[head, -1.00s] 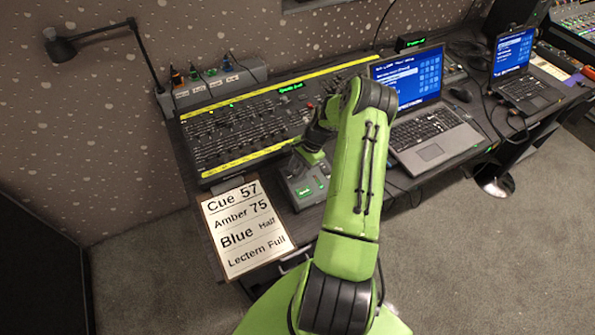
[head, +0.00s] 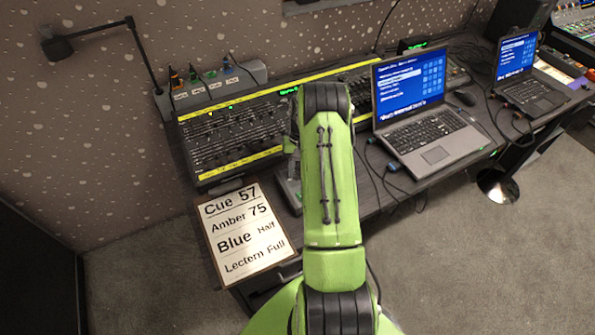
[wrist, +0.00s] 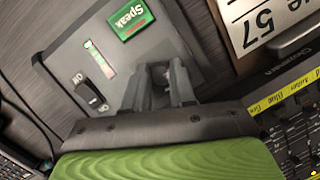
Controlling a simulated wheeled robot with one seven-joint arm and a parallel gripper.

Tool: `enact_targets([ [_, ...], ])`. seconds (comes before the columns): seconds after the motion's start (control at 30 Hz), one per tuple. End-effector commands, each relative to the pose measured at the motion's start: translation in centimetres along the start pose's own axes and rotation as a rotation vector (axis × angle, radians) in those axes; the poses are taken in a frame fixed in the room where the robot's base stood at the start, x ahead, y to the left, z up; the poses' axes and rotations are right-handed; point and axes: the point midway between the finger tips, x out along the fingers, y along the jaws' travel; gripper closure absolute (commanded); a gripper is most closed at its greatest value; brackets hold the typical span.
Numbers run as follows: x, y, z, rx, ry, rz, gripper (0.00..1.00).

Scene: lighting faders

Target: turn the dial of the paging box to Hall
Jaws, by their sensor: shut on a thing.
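The paging box (wrist: 75,48) is a grey box on the dark desk. In the wrist view its top shows a green button marked Speak (wrist: 130,20), a small lit strip (wrist: 99,57) and a black rocker switch (wrist: 94,88) with ON beside it. My gripper (wrist: 162,78) is down at the box, its fingers shut on the dial (wrist: 160,86). Little of the dial shows between the fingers, and its pointer and any Hall mark cannot be made out.
The fader desk (head: 232,135) with yellow strips stands behind the box. The cue card (head: 245,232) lies at the left, close to the box. A laptop (head: 425,125) with cables stands at the right. A lamp (head: 75,45) and a plug box (head: 215,85) are at the back.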

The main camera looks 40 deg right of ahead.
Motion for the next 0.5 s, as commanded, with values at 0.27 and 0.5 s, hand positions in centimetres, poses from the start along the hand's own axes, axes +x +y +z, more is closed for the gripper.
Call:
enact_targets([
  [0.27,-0.04,-0.28,-0.12,-0.123,-0.003,0.043,1.00],
  [0.5,-0.04,-0.27,-0.09,-0.160,-0.006,0.056,1.00],
])
